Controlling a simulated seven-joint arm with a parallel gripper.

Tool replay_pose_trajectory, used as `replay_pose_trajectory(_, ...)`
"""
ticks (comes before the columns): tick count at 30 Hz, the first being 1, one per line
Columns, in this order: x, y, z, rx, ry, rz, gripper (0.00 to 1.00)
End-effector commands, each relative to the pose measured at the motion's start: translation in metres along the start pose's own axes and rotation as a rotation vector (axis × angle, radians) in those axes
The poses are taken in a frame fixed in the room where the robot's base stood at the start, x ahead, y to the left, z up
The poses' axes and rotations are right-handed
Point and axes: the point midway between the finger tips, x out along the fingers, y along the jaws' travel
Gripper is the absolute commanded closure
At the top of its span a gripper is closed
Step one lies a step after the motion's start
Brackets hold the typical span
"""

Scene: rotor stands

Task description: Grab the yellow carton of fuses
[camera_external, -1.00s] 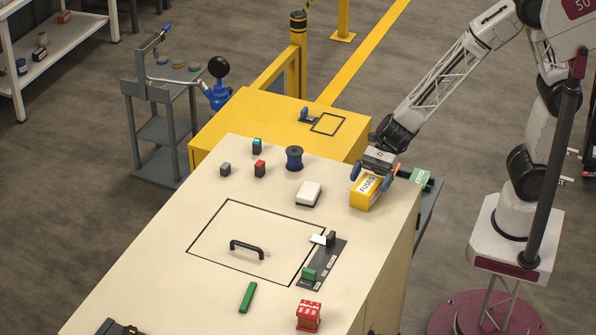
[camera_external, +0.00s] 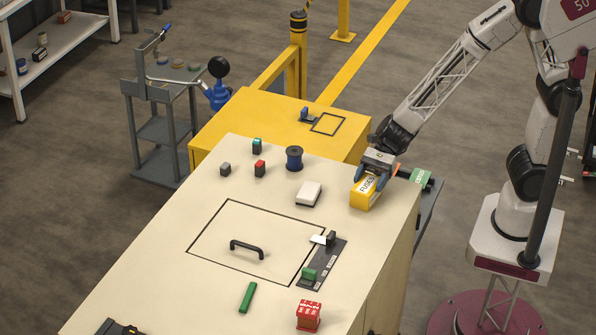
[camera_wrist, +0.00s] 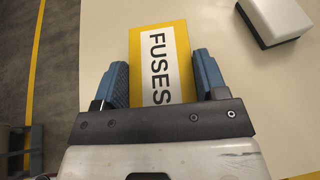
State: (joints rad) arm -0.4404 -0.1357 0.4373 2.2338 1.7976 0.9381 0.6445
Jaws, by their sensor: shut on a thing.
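The yellow carton of fuses (camera_external: 365,193) stands on the cream bench top near its right edge, with a white label reading FUSES. In the wrist view the carton (camera_wrist: 183,45) lies between the two blue finger pads. My gripper (camera_external: 373,178) is shut on the carton from above, one finger on each side. It also shows in the wrist view (camera_wrist: 163,82). The carton's underside is hidden, and I see no clear gap between it and the bench.
A white box (camera_external: 308,194) with a dark base lies left of the carton. A green box (camera_external: 421,177) sits to the right, beyond the bench edge. The framed panel with a black handle (camera_external: 248,248) is nearer the front.

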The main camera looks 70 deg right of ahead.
Motion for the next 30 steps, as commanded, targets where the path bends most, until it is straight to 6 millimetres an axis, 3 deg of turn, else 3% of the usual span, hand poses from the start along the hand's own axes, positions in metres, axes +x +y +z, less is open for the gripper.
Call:
replay_pose_trajectory(14,-0.002,0.0,0.005,-0.001,-0.001,0.0,0.63)
replay_pose_trajectory(23,-0.013,0.0,0.032,-0.004,-0.002,-0.001,0.63)
replay_pose_trajectory(30,-0.033,0.02,0.028,-0.001,-0.001,-0.001,0.63)
